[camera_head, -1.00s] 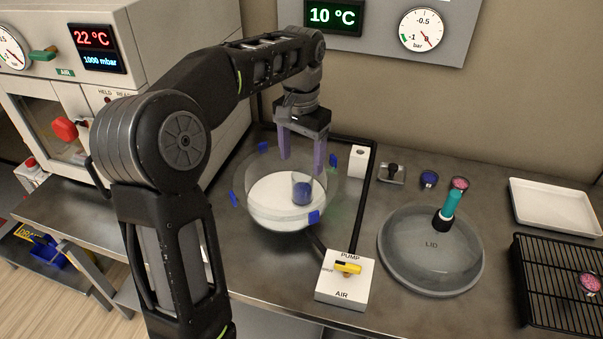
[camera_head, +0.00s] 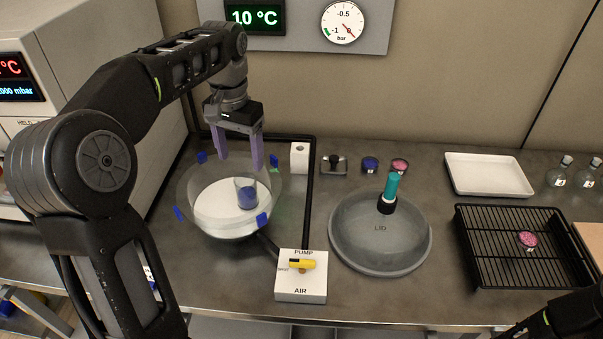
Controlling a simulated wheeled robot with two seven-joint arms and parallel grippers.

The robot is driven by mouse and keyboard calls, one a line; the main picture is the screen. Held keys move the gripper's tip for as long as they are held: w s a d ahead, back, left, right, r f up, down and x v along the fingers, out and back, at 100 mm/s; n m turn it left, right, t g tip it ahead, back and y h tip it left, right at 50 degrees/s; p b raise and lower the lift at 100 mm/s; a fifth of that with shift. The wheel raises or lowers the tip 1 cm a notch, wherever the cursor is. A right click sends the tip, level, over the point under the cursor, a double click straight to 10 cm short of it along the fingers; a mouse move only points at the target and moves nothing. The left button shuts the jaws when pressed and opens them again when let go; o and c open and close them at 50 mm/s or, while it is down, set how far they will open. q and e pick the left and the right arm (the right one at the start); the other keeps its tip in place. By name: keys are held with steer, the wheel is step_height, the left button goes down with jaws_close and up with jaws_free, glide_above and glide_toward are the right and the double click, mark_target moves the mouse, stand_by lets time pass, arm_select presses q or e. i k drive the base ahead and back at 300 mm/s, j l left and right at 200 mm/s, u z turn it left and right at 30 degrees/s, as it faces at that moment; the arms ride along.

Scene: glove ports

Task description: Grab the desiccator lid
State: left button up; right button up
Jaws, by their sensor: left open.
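The desiccator lid (camera_head: 372,248) is a round, grey, see-through dome marked LID, lying on the steel bench right of the middle. A teal knob (camera_head: 391,188) on a black collar stands up from it. My left gripper (camera_head: 240,162) has two purple fingers pointing down, apart and empty, at the back of the clear desiccator bowl (camera_head: 190,214). It is left of the lid and well apart from it. The bowl holds a white plate with a small blue-filled beaker (camera_head: 246,194). A dark piece of my right arm shows at the bottom right; its gripper is out of view.
A white PUMP/AIR valve box (camera_head: 301,288) with a yellow handle stands between bowl and lid, in front. Behind the lid are a blue dish (camera_head: 370,165) and a pink dish (camera_head: 400,165). A black wire rack (camera_head: 490,270) and white tray (camera_head: 490,176) lie to the right.

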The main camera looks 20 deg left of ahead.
mark_target(375, 235)
steer(key=i+l, duration=0.1)
steer(key=l, duration=0.4)
steer(key=i+l, duration=0.1)
steer(key=l, duration=0.45)
steer(key=i+l, duration=0.15)
steer(key=l, duration=0.35)
